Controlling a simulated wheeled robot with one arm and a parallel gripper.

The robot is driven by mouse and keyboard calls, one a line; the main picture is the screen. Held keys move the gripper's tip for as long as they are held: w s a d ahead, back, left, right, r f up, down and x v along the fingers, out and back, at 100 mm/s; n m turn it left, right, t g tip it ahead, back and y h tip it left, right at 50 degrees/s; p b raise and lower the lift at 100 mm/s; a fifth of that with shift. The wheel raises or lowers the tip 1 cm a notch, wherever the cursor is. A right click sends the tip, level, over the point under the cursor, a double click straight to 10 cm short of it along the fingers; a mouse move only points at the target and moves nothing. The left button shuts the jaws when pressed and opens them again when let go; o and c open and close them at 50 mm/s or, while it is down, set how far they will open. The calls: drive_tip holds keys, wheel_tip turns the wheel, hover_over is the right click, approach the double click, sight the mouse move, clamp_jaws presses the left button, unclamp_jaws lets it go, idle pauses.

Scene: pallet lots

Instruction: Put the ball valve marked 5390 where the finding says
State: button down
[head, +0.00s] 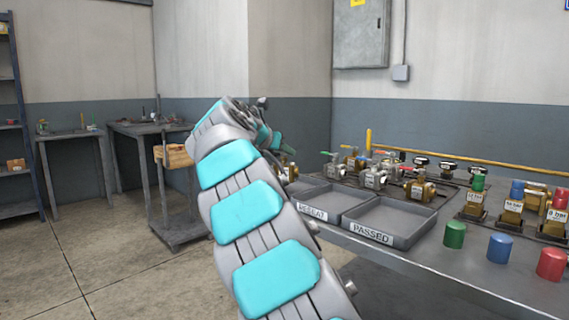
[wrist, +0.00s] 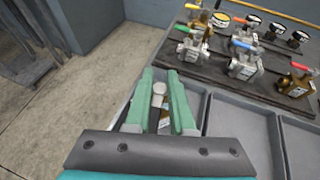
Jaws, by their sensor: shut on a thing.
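My gripper (head: 268,130) is at the end of my raised arm, near the left end of the bench. In the wrist view its green fingers (wrist: 160,80) are shut on a small valve-like part (wrist: 159,89) with a pale metal top and brass below. Its marking cannot be read. The tray labelled PASSED (head: 398,239) is empty. The tray labelled REPEAT (head: 318,213) is left of it, partly hidden by my arm, and its visible part is empty. In the wrist view the gripper is over the leftmost tray (wrist: 204,110); that tray's label is not visible.
Several ball valves with coloured handles (head: 373,178) stand on a dark board behind the trays. Floor is open at lower left.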

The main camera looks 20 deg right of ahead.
sight(282, 161)
drive_tip(key=shift+s+f, duration=0.1)
drive_tip(key=shift+f, duration=1.5)
drive_tip(key=c, duration=0.8)
unclamp_jaws()
drive_tip(key=v, duration=1.2)
